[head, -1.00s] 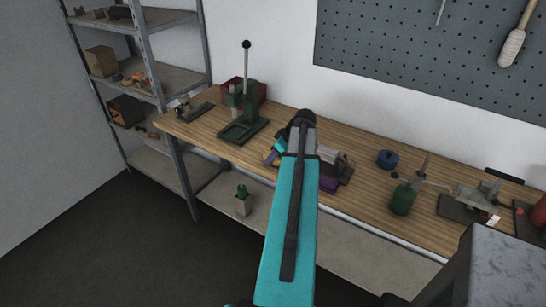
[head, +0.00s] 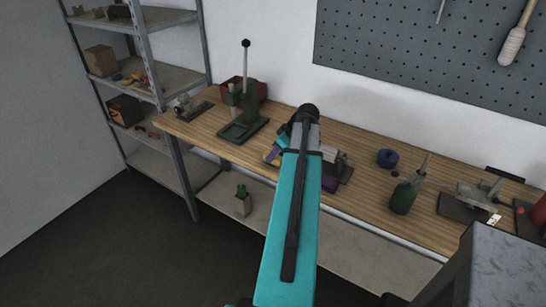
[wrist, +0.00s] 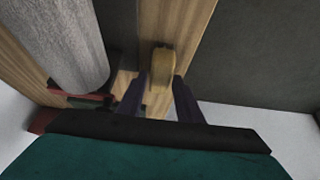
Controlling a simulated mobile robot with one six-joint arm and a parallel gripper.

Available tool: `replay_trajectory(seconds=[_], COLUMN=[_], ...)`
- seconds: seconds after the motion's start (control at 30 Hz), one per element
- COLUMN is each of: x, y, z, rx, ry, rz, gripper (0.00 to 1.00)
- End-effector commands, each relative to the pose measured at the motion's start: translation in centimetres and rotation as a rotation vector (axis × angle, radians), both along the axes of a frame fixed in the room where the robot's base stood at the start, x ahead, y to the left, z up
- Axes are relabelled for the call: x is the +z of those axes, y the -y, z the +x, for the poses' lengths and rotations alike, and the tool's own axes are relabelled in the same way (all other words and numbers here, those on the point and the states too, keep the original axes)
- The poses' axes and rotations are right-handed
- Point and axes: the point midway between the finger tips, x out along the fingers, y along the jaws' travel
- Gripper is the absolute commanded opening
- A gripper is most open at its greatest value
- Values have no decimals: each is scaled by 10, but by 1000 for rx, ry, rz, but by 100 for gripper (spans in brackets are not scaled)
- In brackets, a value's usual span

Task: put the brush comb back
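My gripper (wrist: 161,80) shows in the wrist view as two dark purple fingers, with a small yellow-tan piece (wrist: 161,65) between their tips. That piece may be the brush comb's handle, but I cannot tell. It nearly fills the gap, and whether the fingers press on it is unclear. In the head view my teal arm reaches over the bench and hides most of the gripper and what is between its fingers. No brush comb can be clearly made out in the head view.
The wooden bench (head: 215,118) carries a green lever press (head: 243,125), a blue roll (head: 387,158) and a green bottle (head: 403,198). A grey cylinder (wrist: 68,42) stands close left of the fingers. A shelf rack (head: 150,70) is at left, a pegboard (head: 430,50) behind.

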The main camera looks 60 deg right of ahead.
Motion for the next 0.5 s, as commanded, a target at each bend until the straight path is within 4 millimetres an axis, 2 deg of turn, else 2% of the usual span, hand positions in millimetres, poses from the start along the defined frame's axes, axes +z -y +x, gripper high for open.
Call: replay_trajectory(seconds=[0.5], x=[50], y=[1], z=[-30], rx=[-1], ry=[1], rz=[-3], gripper=[32])
